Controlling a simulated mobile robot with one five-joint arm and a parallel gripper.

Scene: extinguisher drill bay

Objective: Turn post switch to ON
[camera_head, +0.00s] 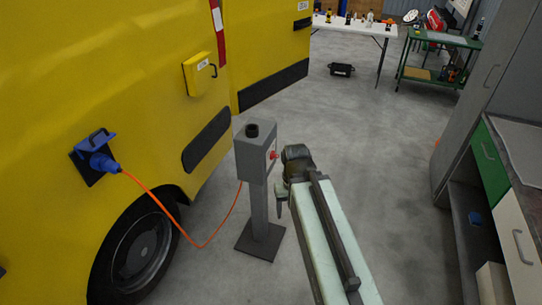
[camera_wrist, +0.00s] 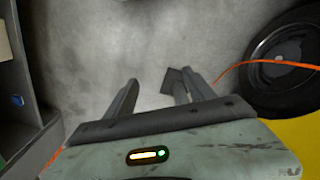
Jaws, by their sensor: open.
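The grey switch post (camera_head: 258,207) stands on a dark square base beside the yellow vehicle. Its grey box (camera_head: 253,157) has a dark round cap on top and a small red switch (camera_head: 273,155) on its right side. Which way the switch is set is too small to tell. My gripper (camera_head: 281,198) points down just right of the post, below the switch, apart from it as far as I can see. In the wrist view my gripper (camera_wrist: 163,82) is open with nothing held. The post's base (camera_wrist: 173,80) shows there near the right finger; the switch is not visible.
The yellow vehicle (camera_head: 110,70) fills the left. An orange cable (camera_head: 165,210) runs from its blue plug (camera_head: 103,162) toward the post. A cabinet (camera_head: 500,160) stands at the right, with tables behind. The floor (camera_head: 370,140) between is clear.

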